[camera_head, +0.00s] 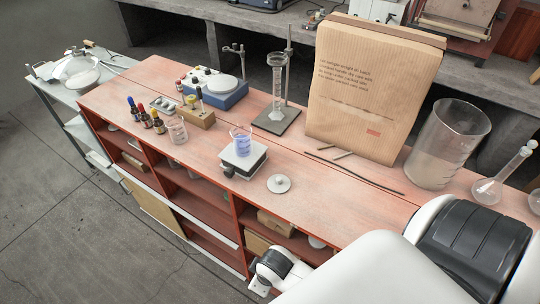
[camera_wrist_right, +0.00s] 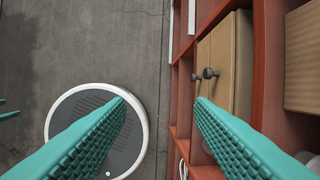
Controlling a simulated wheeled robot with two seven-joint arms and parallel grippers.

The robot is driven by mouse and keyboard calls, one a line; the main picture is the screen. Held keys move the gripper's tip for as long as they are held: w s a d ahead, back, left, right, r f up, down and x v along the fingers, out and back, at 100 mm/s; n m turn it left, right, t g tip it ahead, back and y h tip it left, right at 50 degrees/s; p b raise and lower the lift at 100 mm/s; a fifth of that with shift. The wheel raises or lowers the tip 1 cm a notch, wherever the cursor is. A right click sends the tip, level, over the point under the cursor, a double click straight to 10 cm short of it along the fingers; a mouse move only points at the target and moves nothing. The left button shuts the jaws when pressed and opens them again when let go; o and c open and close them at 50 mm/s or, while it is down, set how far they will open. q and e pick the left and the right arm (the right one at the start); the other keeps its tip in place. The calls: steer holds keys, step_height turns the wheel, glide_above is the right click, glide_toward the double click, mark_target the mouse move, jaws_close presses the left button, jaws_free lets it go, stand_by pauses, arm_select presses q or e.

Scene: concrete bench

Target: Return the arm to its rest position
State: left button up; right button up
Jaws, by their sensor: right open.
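My right gripper (camera_wrist_right: 162,100) shows in the right wrist view as two ridged teal fingers set wide apart, with nothing between them. It points down past the front of the red bench, over the grey floor. In the head view my right arm (camera_head: 345,270), white and black, crosses the lower right corner. A white and black wrist part (camera_head: 275,268) shows at the bottom, in front of the bench shelves; its fingers are out of the picture. Two small teal tips (camera_wrist_right: 7,108) at the left edge of the wrist view look like my left gripper, mostly cut off.
The red bench (camera_head: 335,207) carries a beaker of blue liquid (camera_head: 241,141) on a small stand, a white lid (camera_head: 279,184), a paper bag (camera_head: 370,95), a large glass beaker (camera_head: 447,145) and flasks (camera_head: 488,190). Cupboard knobs (camera_wrist_right: 208,73) stick out near the right finger.

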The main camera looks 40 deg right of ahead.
steer(key=shift+s+d+f+m, duration=0.15)
steer(key=shift+s+d+m, duration=0.25)
steer(key=shift+d+m, duration=0.15)
